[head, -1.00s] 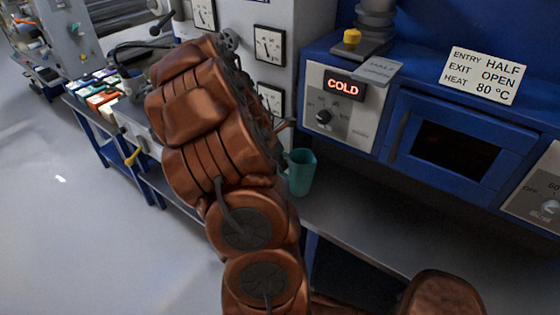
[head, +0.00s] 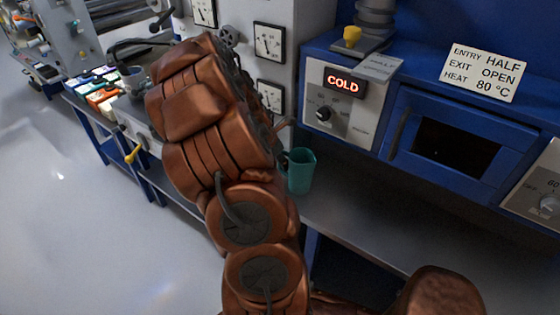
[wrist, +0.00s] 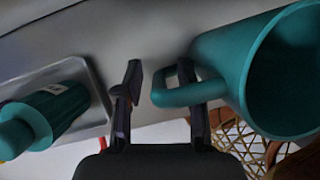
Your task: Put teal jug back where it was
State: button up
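The teal jug (head: 301,172) stands upright on the grey bench, just right of my arm in the head view. In the wrist view the jug (wrist: 225,60) fills the right side, with its open mouth toward the camera. Its handle (wrist: 165,97) points left toward my gripper (wrist: 159,70). My gripper is open, with the fingers apart. The outer part of the handle lies between the fingers, close to the right finger; I cannot tell whether they touch. The left finger is clear of it.
In the wrist view a teal bottle (wrist: 45,110) is on a metal tray (wrist: 97,88) at the left. A blue oven (head: 450,140) and a control panel reading COLD (head: 345,85) stand behind the bench (head: 350,215). Bare bench lies right of the jug.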

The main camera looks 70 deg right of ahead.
jog(key=b+v, duration=0.2)
jog(key=v, duration=1)
jog(key=shift+b, duration=0.3)
jog(key=w+a+r+m+t+y, duration=0.2)
jog(key=a+m, duration=0.5)
jog(key=a, duration=1.7)
jog(key=s+a+f+m+y, duration=0.1)
jog(key=s+a+m, duration=0.2)
jog(key=a, duration=0.6)
jog(key=s+a+m+g+y, duration=0.1)
jog(key=s+a+m, duration=0.2)
jog(key=s+a, duration=0.3)
jog(key=a, duration=0.3)
jog(key=shift+a+f, duration=0.25)
jog(key=shift+f, duration=0.15)
